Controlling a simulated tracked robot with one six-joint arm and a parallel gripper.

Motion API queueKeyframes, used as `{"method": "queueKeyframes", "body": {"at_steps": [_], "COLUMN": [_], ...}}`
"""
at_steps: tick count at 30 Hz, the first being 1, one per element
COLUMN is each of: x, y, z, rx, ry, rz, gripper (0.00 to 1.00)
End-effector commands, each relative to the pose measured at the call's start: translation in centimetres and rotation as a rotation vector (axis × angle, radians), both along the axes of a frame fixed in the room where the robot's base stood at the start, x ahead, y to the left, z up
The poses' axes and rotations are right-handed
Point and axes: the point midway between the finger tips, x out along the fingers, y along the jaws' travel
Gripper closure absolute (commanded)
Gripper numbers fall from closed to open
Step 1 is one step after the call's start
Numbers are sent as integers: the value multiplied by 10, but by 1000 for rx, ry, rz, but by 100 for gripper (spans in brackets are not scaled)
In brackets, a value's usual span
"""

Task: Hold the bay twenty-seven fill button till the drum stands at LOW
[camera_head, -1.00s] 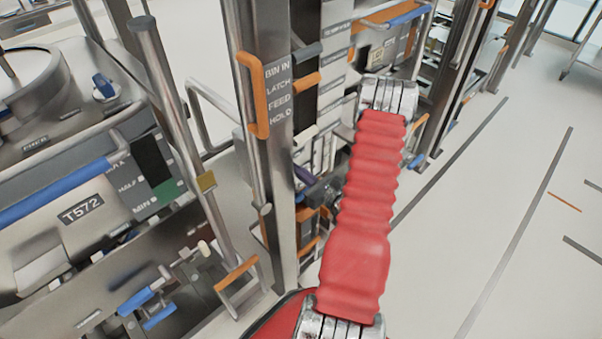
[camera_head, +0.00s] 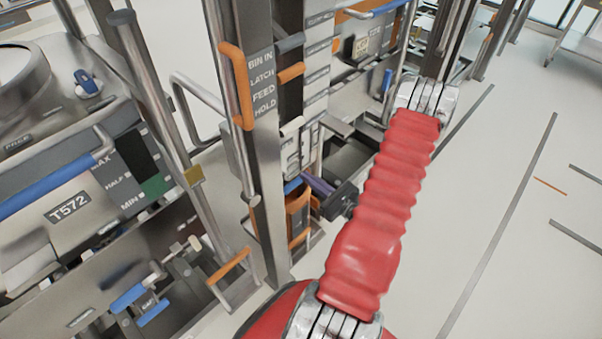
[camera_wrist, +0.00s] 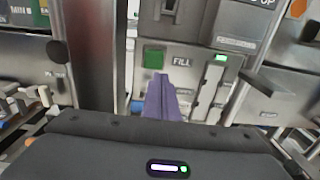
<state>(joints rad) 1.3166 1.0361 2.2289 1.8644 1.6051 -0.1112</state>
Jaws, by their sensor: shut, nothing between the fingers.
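A green square button (camera_wrist: 153,57) with a FILL label (camera_wrist: 182,61) beside it sits on a grey panel in the wrist view. My gripper (camera_wrist: 163,82) has purple fingers, shut together and empty. Their tips appear just below and in front of the button; I cannot tell whether they touch it. No bay number twenty-seven is readable, and I cannot make out the drum or a LOW mark.
A lit green indicator (camera_wrist: 220,58) sits right of FILL, above slots. A dark shelf-like plate (camera_wrist: 262,82) juts out at right. A steel post (camera_head: 258,150) with an orange handle (camera_head: 238,85) stands close left of my arm.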

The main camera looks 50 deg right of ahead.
Motion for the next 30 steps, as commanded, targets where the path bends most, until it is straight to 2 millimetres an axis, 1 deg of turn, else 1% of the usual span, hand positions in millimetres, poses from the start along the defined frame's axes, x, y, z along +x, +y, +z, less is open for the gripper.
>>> {"method": "queueKeyframes", "body": {"at_steps": [1,3,9,30], "x": [-7,-14,-27,-28], "y": [0,0,1,2], "z": [0,0,0,0], "rx": [1,1,1,1], "ry": [0,1,1,0], "rz": [-3,-2,1,4], "gripper": [100,100,100,100]}}
